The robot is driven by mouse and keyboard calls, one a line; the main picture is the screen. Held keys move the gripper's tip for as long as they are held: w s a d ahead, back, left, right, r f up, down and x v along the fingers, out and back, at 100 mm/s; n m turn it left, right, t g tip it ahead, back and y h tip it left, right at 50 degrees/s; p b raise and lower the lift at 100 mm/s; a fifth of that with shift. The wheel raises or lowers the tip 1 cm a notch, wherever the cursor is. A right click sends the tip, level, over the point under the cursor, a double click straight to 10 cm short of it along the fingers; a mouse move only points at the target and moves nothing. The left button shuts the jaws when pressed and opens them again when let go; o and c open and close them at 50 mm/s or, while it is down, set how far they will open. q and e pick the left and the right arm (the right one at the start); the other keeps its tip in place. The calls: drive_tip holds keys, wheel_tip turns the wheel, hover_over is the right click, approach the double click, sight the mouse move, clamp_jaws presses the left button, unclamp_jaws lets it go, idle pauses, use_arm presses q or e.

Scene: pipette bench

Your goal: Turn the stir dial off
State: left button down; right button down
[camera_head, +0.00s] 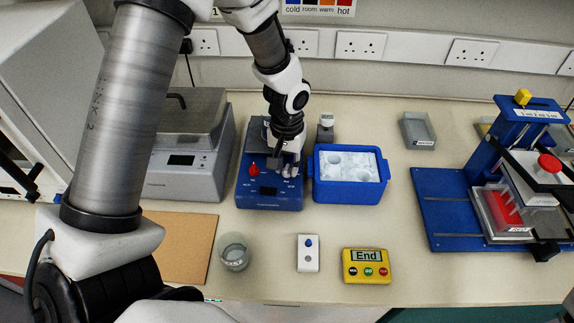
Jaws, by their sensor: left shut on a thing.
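The blue hotplate stirrer (262,199) stands on the bench left of centre, with a dark display on its sloping front. A red dial (254,169) sits on the left of that front. A pale dial (290,170), which I take as the stir dial, sits on the right. My left gripper (288,166) points down and is shut on the pale dial, hiding much of it. The dial's pointer and markings are too small to read. My right gripper is not in view.
A blue ice tub (322,191) stands close to the stirrer's right. A grey water bath (182,179) stands to the left. A glass beaker (235,255), a small white switch box (308,257) and a yellow timer (367,267) reading "End" are in front. Bench space is clear right of the timer.

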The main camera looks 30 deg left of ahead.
sight(287, 168)
use_arm(q)
drive_tip(key=shift+n+b, duration=0.45)
drive_tip(key=shift+n, duration=1.05)
drive_tip(key=c, duration=0.9)
unclamp_jaws()
drive_tip(key=shift+c, duration=0.2)
wheel_tip(287, 168, up, 12)
